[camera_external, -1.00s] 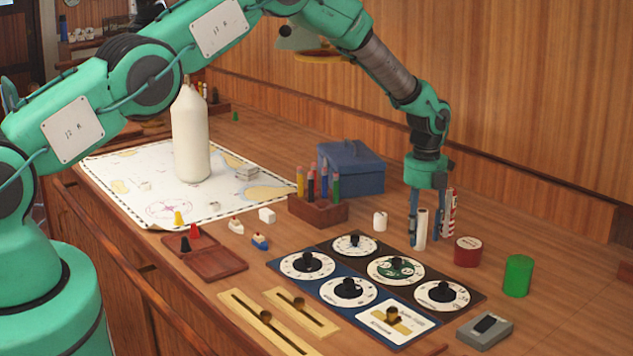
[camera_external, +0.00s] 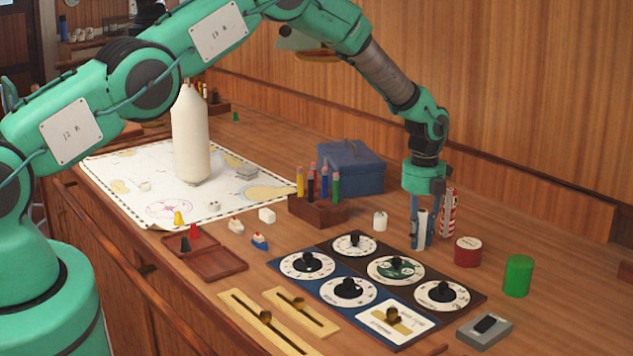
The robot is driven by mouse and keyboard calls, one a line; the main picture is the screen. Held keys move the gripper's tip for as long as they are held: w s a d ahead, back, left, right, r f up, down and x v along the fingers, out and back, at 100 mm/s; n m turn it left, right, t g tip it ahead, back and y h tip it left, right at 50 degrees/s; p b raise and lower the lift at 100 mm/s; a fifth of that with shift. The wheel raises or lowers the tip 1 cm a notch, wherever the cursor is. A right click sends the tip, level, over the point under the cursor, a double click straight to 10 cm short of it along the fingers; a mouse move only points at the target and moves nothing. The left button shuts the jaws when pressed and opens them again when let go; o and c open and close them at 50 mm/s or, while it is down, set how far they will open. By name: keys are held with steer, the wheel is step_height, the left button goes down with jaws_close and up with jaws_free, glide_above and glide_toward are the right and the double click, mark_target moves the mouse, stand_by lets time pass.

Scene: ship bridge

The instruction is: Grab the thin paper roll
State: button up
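The thin paper roll (camera_external: 421,228) is a white upright cylinder on the wooden counter, right of the small white pot. My gripper (camera_external: 421,235) points straight down over it, with one finger on each side of the roll. The fingers are closed in against it, and they cover its sides. The roll appears to stand on the counter still. A red and white striped cylinder (camera_external: 448,212) stands just right of and behind my gripper.
A red tin (camera_external: 467,251) and a green cylinder (camera_external: 518,276) stand to the right. A small white pot (camera_external: 380,221) is close on the left. The dial panel (camera_external: 334,263) lies in front. A blue box (camera_external: 350,168) and a pencil holder (camera_external: 318,211) are behind left.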

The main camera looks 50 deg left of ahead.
mark_target(421, 211)
steer(key=shift+r, duration=0.35)
jaws_close()
steer(key=shift+r, duration=0.1)
steer(key=shift+r, duration=0.15)
steer(key=shift+w+r+b, duration=0.2)
steer(key=shift+r+b, duration=0.25)
steer(key=shift+r, duration=0.6)
steer(key=shift+s+r, duration=0.2)
steer(key=shift+s, duration=0.05)
steer(key=s+b, duration=0.1)
steer(key=s, duration=0.9)
steer(key=s+r+b, duration=0.1)
steer(key=s, duration=0.4)
steer(key=shift+s+r+b, duration=0.1)
steer(key=shift+s+b, duration=0.2)
steer(key=shift+b, duration=0.05)
